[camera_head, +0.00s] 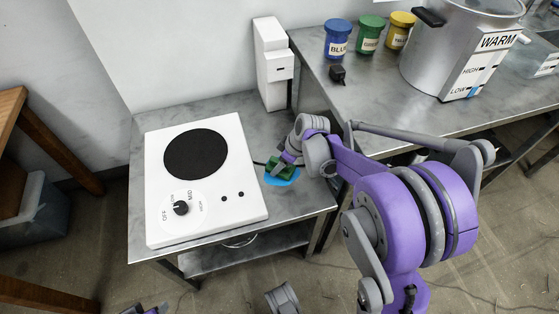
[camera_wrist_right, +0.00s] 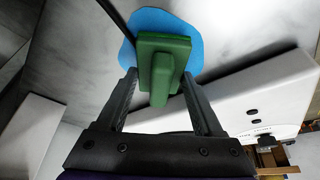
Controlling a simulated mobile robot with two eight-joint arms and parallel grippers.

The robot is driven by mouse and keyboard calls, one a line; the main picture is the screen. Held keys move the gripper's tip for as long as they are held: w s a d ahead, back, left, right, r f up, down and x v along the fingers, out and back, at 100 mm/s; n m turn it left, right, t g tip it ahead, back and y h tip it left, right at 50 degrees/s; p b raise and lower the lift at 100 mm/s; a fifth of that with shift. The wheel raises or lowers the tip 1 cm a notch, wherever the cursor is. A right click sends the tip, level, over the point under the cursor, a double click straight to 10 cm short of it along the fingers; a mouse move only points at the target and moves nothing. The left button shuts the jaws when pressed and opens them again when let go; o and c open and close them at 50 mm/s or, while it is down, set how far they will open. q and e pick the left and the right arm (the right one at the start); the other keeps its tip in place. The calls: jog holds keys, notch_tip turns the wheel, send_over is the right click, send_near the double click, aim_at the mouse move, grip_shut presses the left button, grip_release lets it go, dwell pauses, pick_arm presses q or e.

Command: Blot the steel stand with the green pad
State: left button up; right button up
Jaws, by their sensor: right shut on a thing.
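The steel stand (camera_head: 300,199) is a low grey metal table with a lower shelf. A flat blue wet patch (camera_head: 284,180) lies on its top, right of the white hot plate; the patch also shows in the wrist view (camera_wrist_right: 196,38). My right gripper (camera_head: 284,160) is shut on the grip of the green pad (camera_head: 274,170), its fingers on either side of the grip in the wrist view (camera_wrist_right: 163,48). The pad is over the patch, hiding its middle; I cannot tell whether it presses on the steel. My left gripper's fingers are not in view.
The white hot plate (camera_head: 220,208) with a black disc and a dial fills the stand's left part. A white box-like tower (camera_head: 272,65) stands at the back corner. A steel bench (camera_head: 365,105) at right holds blue, green and yellow tubs and a large pot (camera_head: 425,65).

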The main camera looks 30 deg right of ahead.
jog(key=shift+f, duration=0.45)
dwell(0.7)
jog(key=shift+r, duration=0.1)
dwell(2.2)
notch_tip(320, 180, up, 7)
jog(key=p, duration=0.4)
jog(key=shift+p, duration=0.4)
jog(key=shift+f, duration=0.2)
dwell(0.6)
jog(key=shift+f+b, duration=1.9)
jog(key=shift+f, duration=1.15)
jog(key=shift+f, duration=0.35)
